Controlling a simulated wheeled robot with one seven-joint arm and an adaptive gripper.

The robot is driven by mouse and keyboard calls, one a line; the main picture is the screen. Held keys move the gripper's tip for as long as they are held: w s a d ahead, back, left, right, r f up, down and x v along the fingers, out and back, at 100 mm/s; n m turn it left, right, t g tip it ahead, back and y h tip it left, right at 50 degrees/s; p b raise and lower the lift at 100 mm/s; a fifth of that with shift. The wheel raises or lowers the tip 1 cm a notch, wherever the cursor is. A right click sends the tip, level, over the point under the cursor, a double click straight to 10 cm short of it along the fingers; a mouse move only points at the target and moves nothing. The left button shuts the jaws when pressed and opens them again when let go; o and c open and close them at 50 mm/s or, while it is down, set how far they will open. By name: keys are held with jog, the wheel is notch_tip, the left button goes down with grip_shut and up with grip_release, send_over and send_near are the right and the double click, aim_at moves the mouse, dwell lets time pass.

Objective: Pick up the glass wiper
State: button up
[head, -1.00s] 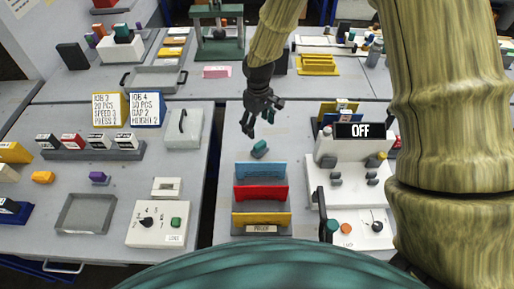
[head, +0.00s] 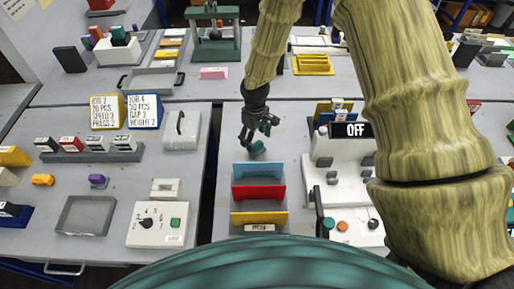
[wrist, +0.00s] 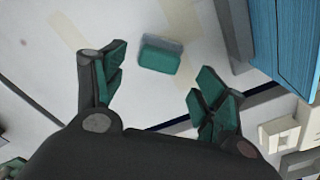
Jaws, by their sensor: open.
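The glass wiper (head: 257,148) appears to be the small teal block on the grey tabletop, behind the blue, red and yellow rack. In the wrist view the wiper (wrist: 160,56) lies upper centre, with a teal front and a greyer strip along its far side. My gripper (head: 258,131) is open and empty, just above and behind the wiper in the head view. In the wrist view the two teal-padded fingers of my gripper (wrist: 156,76) are spread wide. The wiper lies between their directions but beyond the tips, apart from both.
The rack (head: 259,188) stands close in front of the wiper; its blue panel (wrist: 285,40) shows at right in the wrist view. A white machine with an OFF display (head: 351,130) stands to the right. Bare tabletop lies left of and behind the wiper.

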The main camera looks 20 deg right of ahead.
aim_at(257, 144)
jog(key=shift+s+d+f+p, duration=0.15)
jog(key=shift+f+p, duration=0.25)
jog(key=shift+f, duration=0.15)
jog(key=shift+s+d+f+p, duration=0.1)
jog(key=shift+f+p, duration=0.25)
jog(key=shift+f, duration=1.3)
jog(key=shift+c, duration=0.2)
jog(key=shift+w, duration=0.1)
jog(key=c, duration=1.1)
jog(key=shift+o, duration=0.2)
jog(key=shift+r+b, duration=1.45)
jog(key=shift+r, duration=3.6)
